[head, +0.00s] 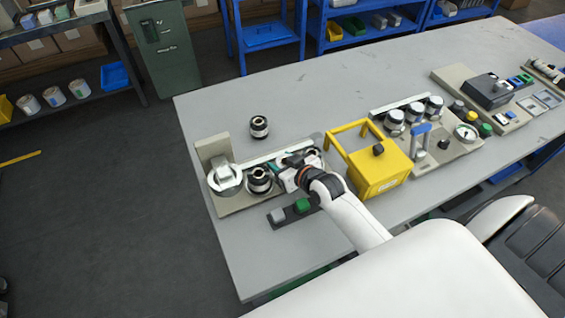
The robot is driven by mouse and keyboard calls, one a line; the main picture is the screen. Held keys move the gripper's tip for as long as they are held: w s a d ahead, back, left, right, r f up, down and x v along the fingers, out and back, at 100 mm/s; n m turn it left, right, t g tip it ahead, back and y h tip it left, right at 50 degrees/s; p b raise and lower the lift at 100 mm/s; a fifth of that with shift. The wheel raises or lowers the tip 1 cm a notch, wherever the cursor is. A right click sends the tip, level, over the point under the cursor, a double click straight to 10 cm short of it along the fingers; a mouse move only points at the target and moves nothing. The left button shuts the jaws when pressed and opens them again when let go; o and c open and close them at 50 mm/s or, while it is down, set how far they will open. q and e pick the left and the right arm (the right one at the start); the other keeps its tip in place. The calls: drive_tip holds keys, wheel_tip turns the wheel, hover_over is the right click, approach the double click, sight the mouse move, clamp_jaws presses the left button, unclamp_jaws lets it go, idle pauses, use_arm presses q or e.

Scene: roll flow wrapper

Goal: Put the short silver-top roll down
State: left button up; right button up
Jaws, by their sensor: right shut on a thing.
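My right gripper (285,170) reaches down over the grey-beige fixture (234,207) at the left part of the table. It is shut on a roll, taken to be the short silver-top roll, which the gripper and wrist mostly hide. I cannot tell whether that roll touches the fixture. A black roll with a silver top (259,180) stands in the fixture just left of the gripper. A similar dark roll (259,126) stands alone on the bare table behind the fixture. My left gripper is not in view.
A large white-and-silver round part (224,180) sits at the fixture's left end. A yellow frame-like box (378,172) stands close on the right. A dark button box with a green button (302,205) lies in front. The grey table (320,95) is clear behind.

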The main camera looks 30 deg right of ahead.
drive_tip(key=shift+f, duration=0.25)
drive_tip(key=shift+f, duration=0.15)
drive_tip(key=o, duration=0.8)
drive_tip(key=shift+r, duration=0.25)
drive_tip(key=v, duration=1.2)
drive_tip(key=shift+f, duration=0.15)
